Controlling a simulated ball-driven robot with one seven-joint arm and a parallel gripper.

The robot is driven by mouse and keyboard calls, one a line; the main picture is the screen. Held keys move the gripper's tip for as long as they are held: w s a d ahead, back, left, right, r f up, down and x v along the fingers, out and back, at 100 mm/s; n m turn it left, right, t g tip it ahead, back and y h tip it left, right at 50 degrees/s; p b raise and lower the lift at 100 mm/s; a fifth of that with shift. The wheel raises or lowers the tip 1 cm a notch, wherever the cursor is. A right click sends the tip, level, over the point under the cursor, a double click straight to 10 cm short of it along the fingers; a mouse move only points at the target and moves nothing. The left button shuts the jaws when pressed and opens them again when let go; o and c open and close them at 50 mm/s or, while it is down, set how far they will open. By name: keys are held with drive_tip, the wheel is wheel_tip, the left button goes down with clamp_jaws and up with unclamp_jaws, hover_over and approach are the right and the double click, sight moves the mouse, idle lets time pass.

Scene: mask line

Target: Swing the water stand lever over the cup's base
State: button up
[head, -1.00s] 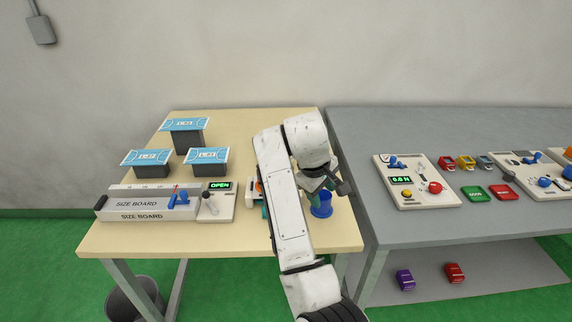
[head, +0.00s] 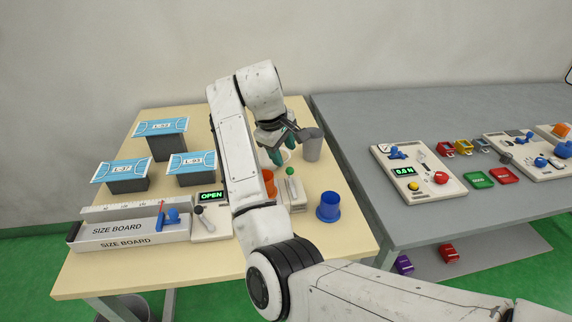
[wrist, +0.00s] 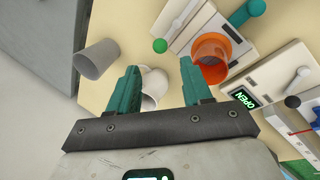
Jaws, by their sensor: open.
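My gripper (head: 281,155) is open, its two teal fingers pointing down over the back of the beige table. It also shows in the wrist view (wrist: 158,68), with a small white cup (wrist: 152,88) appearing between or beyond the fingers. A lever with a green ball (wrist: 160,46) projects from a pale stand (wrist: 186,22); the ball also shows in the head view (head: 290,171), right of my arm. An orange cup (wrist: 209,58) stands beside that stand, partly hidden by my arm in the head view (head: 269,183). My fingers appear apart from the lever.
A grey cup (head: 312,145) stands behind the stand and a blue cup (head: 328,207) in front, right. The size board (head: 130,232), a box with an OPEN display (head: 211,215) and mask stands (head: 168,145) fill the left. A grey table (head: 350,130) adjoins right.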

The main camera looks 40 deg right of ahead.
sight(290, 169)
drive_tip(key=x, duration=0.8)
clamp_jaws()
